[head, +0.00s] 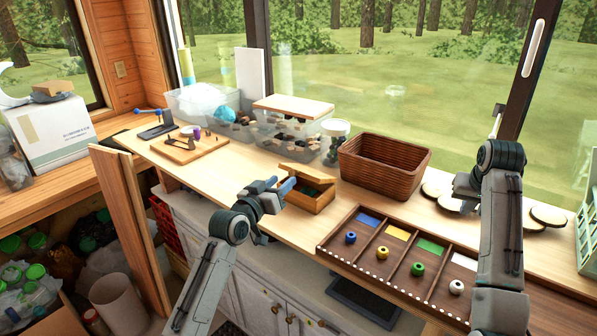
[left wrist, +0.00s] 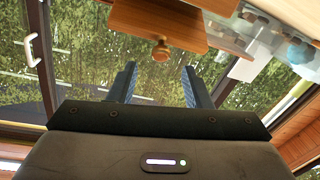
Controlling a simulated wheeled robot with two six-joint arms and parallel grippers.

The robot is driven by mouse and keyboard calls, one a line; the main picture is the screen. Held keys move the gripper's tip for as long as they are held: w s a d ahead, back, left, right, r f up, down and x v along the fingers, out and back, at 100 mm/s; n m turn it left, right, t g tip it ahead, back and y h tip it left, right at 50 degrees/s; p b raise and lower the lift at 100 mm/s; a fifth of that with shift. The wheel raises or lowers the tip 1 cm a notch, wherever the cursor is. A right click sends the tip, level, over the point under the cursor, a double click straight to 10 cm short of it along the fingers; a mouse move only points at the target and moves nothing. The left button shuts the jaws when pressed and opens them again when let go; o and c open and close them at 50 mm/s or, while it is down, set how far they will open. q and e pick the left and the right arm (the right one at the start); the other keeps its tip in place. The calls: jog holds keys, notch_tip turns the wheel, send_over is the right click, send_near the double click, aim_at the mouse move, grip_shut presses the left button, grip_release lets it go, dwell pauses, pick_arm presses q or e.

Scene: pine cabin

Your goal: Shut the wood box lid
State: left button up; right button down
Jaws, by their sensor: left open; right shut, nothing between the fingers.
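The small wood box (head: 314,203) stands on the bench, left of the wicker basket. Its lid (head: 308,172) is raised at the back, and the dark inside shows below it. My left gripper (head: 279,187) is open and empty at the box's left front side; whether it touches the box cannot be told from the head view. In the left wrist view a wooden panel with a round knob (left wrist: 160,50) lies ahead of and apart from the open fingertips (left wrist: 159,72). My right gripper (head: 466,191) is shut and empty, above the bench at the right, partly hidden by its arm.
A wicker basket (head: 382,165) stands right of the box. A divided tray (head: 340,226) with coloured cards and beads lies in front. Clear bins (head: 285,136) stand behind the box, and a wooden board (head: 190,148) with small tools lies left. Wood slices (head: 548,214) lie at the right.

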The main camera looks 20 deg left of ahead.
aim_at(292, 173)
pick_arm(q)
jog(key=x, duration=0.3)
jog(key=shift+w+d+p, duration=0.15)
jog(key=shift+w+p, duration=0.15)
jog(key=shift+w, duration=0.25)
jog(key=shift+c, duration=0.5)
